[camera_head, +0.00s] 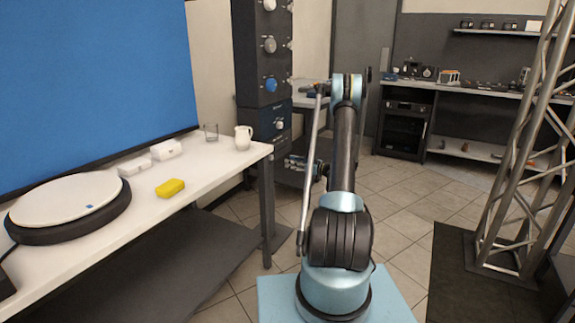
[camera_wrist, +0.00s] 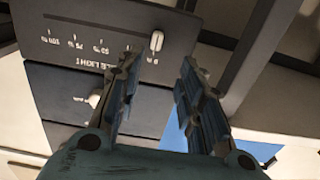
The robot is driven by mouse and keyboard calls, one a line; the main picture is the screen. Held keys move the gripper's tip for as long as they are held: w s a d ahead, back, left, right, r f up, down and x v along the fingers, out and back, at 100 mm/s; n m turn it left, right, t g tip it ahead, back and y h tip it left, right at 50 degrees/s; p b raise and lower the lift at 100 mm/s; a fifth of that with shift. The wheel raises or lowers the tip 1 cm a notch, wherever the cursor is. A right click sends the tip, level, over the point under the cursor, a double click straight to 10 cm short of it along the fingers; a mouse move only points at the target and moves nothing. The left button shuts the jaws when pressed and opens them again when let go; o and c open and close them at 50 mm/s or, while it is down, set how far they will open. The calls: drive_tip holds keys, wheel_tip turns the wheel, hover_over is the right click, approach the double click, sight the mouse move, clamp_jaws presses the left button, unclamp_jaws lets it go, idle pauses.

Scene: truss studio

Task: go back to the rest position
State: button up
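My gripper (camera_wrist: 158,62) is open in the wrist view, with its two fingers apart and nothing between them. It faces a dark panel (camera_wrist: 90,35) with a pale slider (camera_wrist: 156,41) and a printed scale, seen upside down. I cannot tell any contact with the panel. In the head view my arm rises from its base and bends over at the top.
The control column (camera_head: 262,55) carries several knobs. A metal truss (camera_head: 515,150) stands right. Tiled floor (camera_head: 405,225) is open between.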

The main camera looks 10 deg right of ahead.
idle(0.3)
drive_tip(key=s+a+r+m+g+h, duration=0.25)
drive_tip(key=s+r, duration=0.35)
drive_tip(key=r, duration=0.3)
drive_tip(key=s+a+r+m+g+h, duration=0.1)
drive_tip(key=s+a+r+m+h, duration=0.25)
drive_tip(key=s+r, duration=0.45)
drive_tip(key=s+r+m+h, duration=0.2)
drive_tip(key=s+r+h, duration=0.25)
drive_tip(key=s, duration=0.85)
drive_tip(key=s+d+m+h, duration=0.1)
drive_tip(key=s+d+h, duration=0.15)
drive_tip(key=s, duration=0.65)
drive_tip(key=s+d+m+h, duration=0.2)
drive_tip(key=s+d, duration=0.1)
drive_tip(key=s, duration=0.6)
drive_tip(key=s+f+g, duration=0.5)
drive_tip(key=s+f, duration=0.6)
drive_tip(key=s, duration=0.3)
drive_tip(key=shift+s+f, duration=0.2)
drive_tip(key=shift+s, duration=0.15)
drive_tip(key=shift+d, duration=0.1)
